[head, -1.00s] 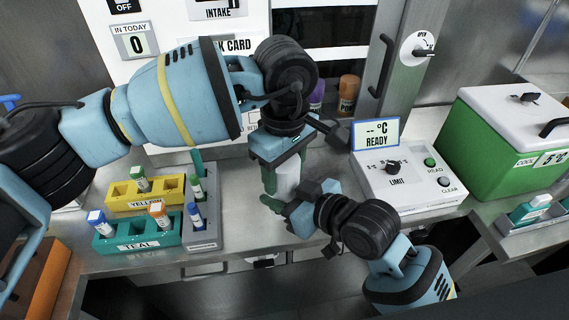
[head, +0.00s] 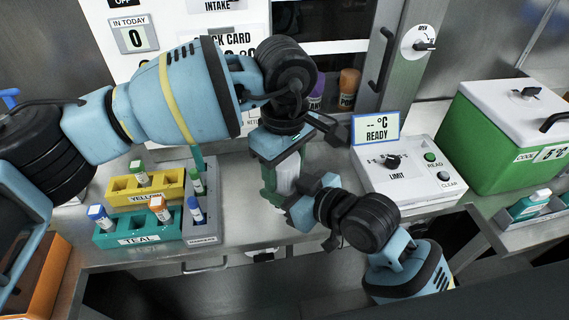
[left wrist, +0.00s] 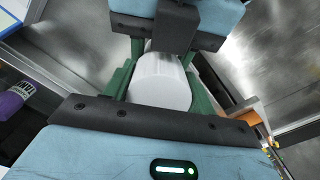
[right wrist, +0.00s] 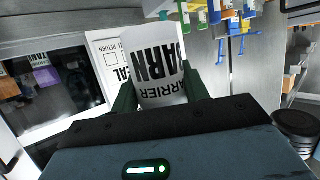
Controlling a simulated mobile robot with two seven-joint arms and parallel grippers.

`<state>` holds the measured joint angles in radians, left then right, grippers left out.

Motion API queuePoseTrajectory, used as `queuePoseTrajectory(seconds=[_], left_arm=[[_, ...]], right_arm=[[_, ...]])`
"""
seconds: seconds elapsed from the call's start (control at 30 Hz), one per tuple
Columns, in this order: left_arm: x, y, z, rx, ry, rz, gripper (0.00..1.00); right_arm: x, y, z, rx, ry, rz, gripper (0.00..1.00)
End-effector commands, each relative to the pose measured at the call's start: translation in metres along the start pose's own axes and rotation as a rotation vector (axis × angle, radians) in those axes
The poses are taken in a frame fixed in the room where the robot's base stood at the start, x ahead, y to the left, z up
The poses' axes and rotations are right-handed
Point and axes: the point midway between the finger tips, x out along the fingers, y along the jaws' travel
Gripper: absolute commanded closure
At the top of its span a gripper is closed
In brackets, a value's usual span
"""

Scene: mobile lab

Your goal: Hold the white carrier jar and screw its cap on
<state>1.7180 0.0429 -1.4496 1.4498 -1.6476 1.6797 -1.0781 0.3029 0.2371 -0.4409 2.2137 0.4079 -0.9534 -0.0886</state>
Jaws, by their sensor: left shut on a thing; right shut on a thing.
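The white carrier jar (head: 286,180) is upright above the steel bench, mostly hidden between my two grippers in the head view. The right wrist view shows its white wall with black lettering (right wrist: 155,75) between green fingers. My right gripper (head: 284,197) comes from the front right and is shut on the jar. My left gripper (head: 280,168) points down from above and is shut. In the left wrist view its green fingers stand on both sides of a round white top, which looks like the cap (left wrist: 160,85). The seam between cap and jar is hidden.
A yellow rack (head: 120,198), a teal rack (head: 110,240) and a grey rack (head: 203,240) with tubes stand at the left. A limit control box (head: 405,190) stands close at the right, with a green cooler (head: 490,135) beyond. The bench's front edge is near.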

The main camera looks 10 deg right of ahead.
Motion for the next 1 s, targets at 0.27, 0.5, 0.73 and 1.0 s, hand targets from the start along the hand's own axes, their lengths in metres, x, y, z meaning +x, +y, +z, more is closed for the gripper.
queuePoseTrajectory(seconds=[0.27,0.5,0.73,1.0], left_arm=[[0.0049,0.0,-0.0001,0.0,0.001,0.0,0.65],[0.0049,-0.0006,-0.0003,0.101,0.001,0.0,0.65],[0.0046,-0.0025,-0.0009,0.421,0.002,0.0,0.65],[0.0046,-0.0034,-0.0014,0.591,0.003,-0.001,0.65]], right_arm=[[-0.0002,0.0,-0.0008,0.0,0.002,0.0,0.96],[-0.0002,0.0,-0.0007,0.0,0.001,0.0,1.0],[-0.0001,0.0,-0.0005,0.0,0.001,0.0,1.0],[-0.0001,0.0,-0.0002,0.0,0.0,0.0,1.0]])
